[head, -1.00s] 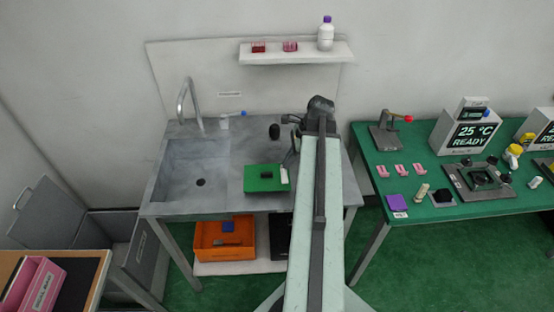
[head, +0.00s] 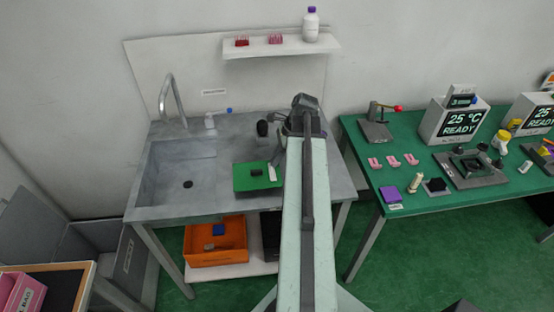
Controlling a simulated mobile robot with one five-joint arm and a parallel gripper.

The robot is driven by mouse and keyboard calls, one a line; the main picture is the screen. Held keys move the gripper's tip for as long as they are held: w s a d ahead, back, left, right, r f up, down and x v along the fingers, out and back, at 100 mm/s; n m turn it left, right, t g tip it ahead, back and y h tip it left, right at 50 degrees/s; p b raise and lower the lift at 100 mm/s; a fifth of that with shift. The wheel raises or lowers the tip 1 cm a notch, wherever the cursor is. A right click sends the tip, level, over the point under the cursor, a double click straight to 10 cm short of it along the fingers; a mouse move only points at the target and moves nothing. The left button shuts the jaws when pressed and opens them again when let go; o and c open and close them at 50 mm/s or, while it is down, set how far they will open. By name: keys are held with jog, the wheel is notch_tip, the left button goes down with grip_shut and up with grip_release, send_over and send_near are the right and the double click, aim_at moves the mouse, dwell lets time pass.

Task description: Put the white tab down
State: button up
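The white tab (head: 272,173) is a small pale upright-looking strip at the right side of a green plate (head: 243,182) on the grey sink counter. A small black block (head: 257,172) sits on the plate beside it. My gripper (head: 277,154) is a small dark shape left of my arm's far end, just above the tab in the picture. I cannot tell whether it touches the tab, or whether its fingers are open. The tab's exact tilt is too small to tell.
A dark rounded knob (head: 262,128) stands behind the plate. A sink basin (head: 178,178) and tap (head: 172,98) are on the left. A green table (head: 435,206) with a red-knobbed lever fixture (head: 378,123) is at right. An orange bin (head: 217,257) is below.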

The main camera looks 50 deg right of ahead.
jog(key=o, duration=0.3)
jog(key=shift+o, duration=0.2)
jog(key=shift+r+p, duration=0.35)
jog(key=shift+p, duration=0.05)
jog(key=p+v, duration=1)
jog(key=v, duration=0.1)
jog(key=shift+s+d+r+p, duration=0.2)
jog(key=shift+r+p, duration=0.05)
jog(key=shift+p, duration=0.15)
